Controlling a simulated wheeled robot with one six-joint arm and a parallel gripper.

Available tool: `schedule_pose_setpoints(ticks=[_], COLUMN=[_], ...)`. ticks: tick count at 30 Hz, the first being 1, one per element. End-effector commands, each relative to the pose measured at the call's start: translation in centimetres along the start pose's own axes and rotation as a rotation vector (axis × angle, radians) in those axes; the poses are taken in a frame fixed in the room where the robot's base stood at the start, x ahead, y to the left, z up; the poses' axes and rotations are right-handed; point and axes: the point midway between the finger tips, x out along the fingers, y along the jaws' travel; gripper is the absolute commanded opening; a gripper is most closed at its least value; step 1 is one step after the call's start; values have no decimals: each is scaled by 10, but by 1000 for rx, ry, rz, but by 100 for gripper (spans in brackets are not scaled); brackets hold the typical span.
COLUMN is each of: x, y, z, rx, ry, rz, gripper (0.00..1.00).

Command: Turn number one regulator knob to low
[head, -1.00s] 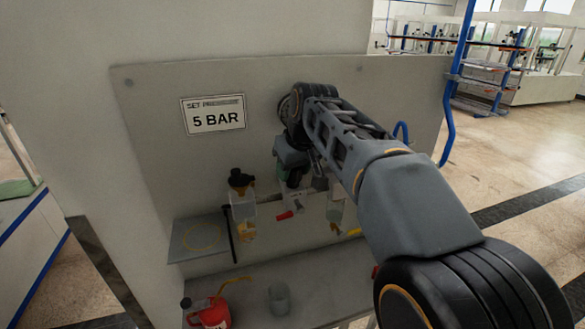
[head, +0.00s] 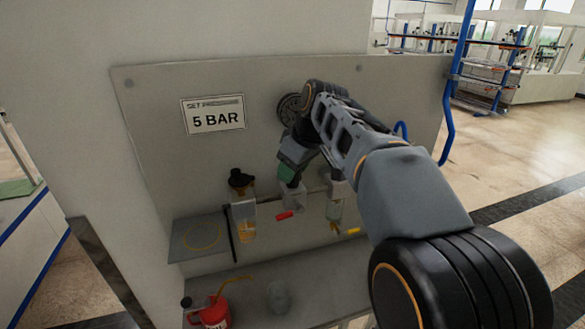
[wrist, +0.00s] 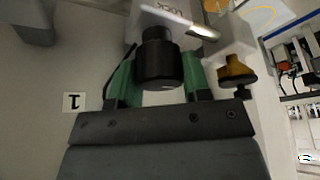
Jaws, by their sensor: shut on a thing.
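The regulator knob (wrist: 158,64) is a black ribbed cylinder in the middle of the wrist view. My gripper (wrist: 160,76) has its two green fingers on either side of the knob and is shut on it. A white tag with a "1" (wrist: 75,102) is on the panel beside the fingers. In the head view my gripper (head: 290,172) is at the panel below a round gauge (head: 288,108), and my gripper and wrist hide the knob. A "SET PRESSURE 5 BAR" sign (head: 214,115) is on the panel to the left.
A black-topped unit with a clear bowl (head: 244,219) hangs left of my gripper, and another clear bowl (head: 336,205) hangs to its right. Red (head: 284,215) and yellow handles sit below. A small shelf (head: 190,236) and a red oil can (head: 214,314) are lower left.

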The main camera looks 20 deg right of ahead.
Motion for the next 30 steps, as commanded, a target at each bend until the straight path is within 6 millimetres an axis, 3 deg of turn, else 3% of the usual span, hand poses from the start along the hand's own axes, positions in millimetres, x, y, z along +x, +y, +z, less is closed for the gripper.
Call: schedule_pose_setpoints(ticks=[7, 8, 15, 24, 30], x=[0, 0, 0, -3, -29], y=[0, 0, 0, 0, 1], z=[0, 0, 0, 0, 0], rx=[0, 0, 0, 1, 1], ry=[-1, -1, -1, 0, 3], rz=[1, 1, 1, 2, 5], gripper=[20, 46, 69, 70, 70])
